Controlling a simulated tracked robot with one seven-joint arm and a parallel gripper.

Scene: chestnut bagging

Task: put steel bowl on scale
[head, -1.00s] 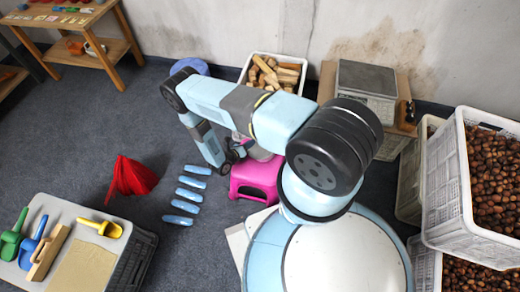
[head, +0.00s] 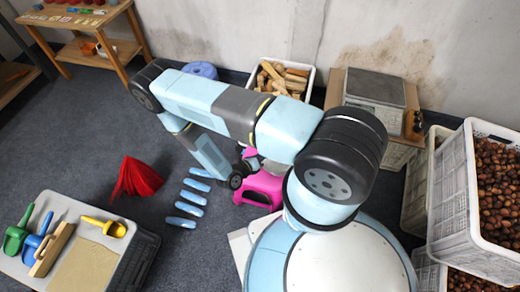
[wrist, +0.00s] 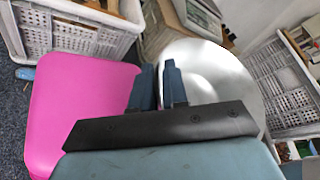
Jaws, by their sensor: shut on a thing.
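The steel bowl (wrist: 206,62) is a large shiny round shape in the wrist view, right of the pink stool (wrist: 75,115). My gripper (wrist: 159,86) is shut on the bowl's near left rim, with its two dark blue fingers close together. Whether the bowl touches the stool or hangs clear, I cannot tell. In the head view my arm hides the bowl and most of the gripper. The scale also shows at the top of the wrist view (wrist: 200,16).
The pink stool (head: 262,188) shows partly beneath my arm. A crate of wood pieces (head: 313,78) stands left of the scale. White crates of chestnuts (head: 455,190) stand at the right. Blue objects (head: 191,198) and a red folded thing (head: 136,178) lie on the floor at left.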

